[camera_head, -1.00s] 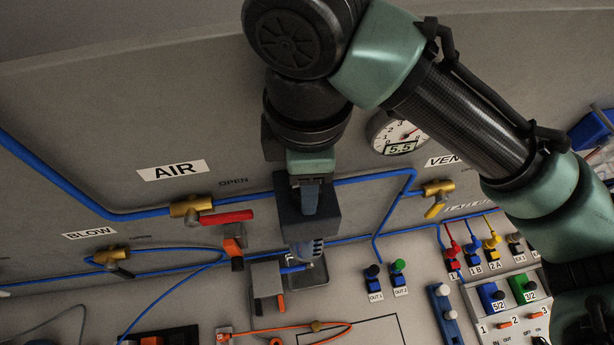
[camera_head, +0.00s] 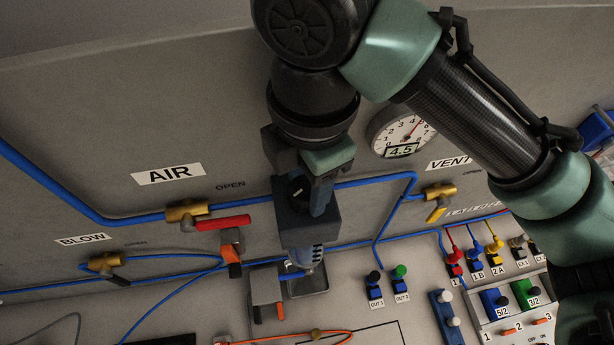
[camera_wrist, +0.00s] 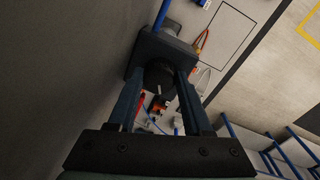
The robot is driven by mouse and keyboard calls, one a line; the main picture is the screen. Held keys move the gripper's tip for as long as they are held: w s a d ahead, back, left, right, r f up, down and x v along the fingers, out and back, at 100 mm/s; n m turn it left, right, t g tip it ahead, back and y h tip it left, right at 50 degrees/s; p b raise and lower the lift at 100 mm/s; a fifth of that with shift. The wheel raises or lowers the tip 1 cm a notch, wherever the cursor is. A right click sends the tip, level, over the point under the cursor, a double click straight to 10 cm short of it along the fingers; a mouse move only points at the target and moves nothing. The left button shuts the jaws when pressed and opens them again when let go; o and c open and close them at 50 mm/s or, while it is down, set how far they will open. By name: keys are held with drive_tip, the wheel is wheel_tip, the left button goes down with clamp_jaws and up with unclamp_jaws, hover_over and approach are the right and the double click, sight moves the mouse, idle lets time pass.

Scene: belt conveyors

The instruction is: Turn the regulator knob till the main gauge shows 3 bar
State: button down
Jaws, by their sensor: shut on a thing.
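The main gauge (camera_head: 402,132) is a round white dial at the back wall. Its digital display reads 4.5, with a red needle. The regulator (camera_head: 305,228) is a dark block below and left of it, with a dark knob (camera_head: 295,189) on top bearing a white mark. My gripper (camera_head: 305,190) reaches down to the knob from above. In the wrist view the knob (camera_wrist: 159,73) sits between the two fingers of my gripper (camera_wrist: 160,85), which are shut on it. The arm hides part of the knob in the head view.
The red-handled AIR valve (camera_head: 222,222) is close on the left, and the yellow-handled VENT valve (camera_head: 437,208) is to the right. Blue tubing (camera_head: 375,182) runs along the wall. Several fittings and hoses fill the bench below.

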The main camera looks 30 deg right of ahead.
drive_tip(key=shift+r, duration=0.1)
drive_tip(key=shift+c, duration=1.6)
unclamp_jaws()
drive_tip(key=shift+m, duration=0.3)
